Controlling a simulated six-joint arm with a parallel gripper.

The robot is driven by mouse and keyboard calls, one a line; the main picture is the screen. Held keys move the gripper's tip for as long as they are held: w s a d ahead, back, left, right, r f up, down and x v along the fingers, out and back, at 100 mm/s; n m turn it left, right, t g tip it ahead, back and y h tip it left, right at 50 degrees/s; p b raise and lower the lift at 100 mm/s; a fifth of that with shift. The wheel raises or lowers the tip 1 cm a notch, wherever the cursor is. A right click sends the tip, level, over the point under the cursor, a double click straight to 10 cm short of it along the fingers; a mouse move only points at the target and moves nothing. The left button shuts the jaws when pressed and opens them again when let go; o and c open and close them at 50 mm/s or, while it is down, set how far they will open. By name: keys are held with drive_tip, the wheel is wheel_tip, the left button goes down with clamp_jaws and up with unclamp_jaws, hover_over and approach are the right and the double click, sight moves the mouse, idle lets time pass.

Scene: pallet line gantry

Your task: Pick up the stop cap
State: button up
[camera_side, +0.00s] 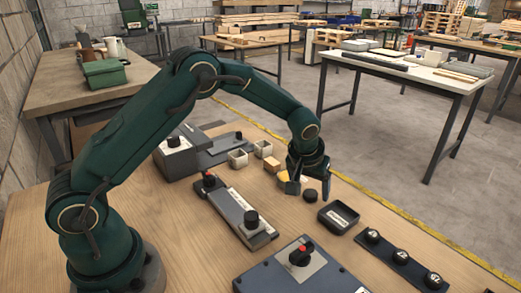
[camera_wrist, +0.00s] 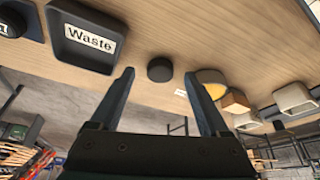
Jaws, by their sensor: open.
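A small black round cap (camera_side: 310,195), which I take to be the stop cap, stands on the wooden bench just below my gripper (camera_side: 308,182). In the wrist view the cap (camera_wrist: 160,69) appears between and beyond my two fingertips (camera_wrist: 160,78). The fingers are apart with nothing between them, and the cap looks clear of both. No lettering is readable on the cap.
A black tray (camera_side: 338,219) labelled Waste (camera_wrist: 88,39) lies to the cap's right. A wooden block (camera_wrist: 235,101), a yellow piece (camera_wrist: 211,83) and two pale square cups (camera_side: 237,158) are on the other side. A red-knobbed box (camera_side: 302,267) is in front.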

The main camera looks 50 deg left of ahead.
drive_tip(key=shift+w+f, duration=0.15)
drive_tip(key=shift+f, duration=0.2)
clamp_jaws()
drive_tip(key=shift+r, duration=0.1)
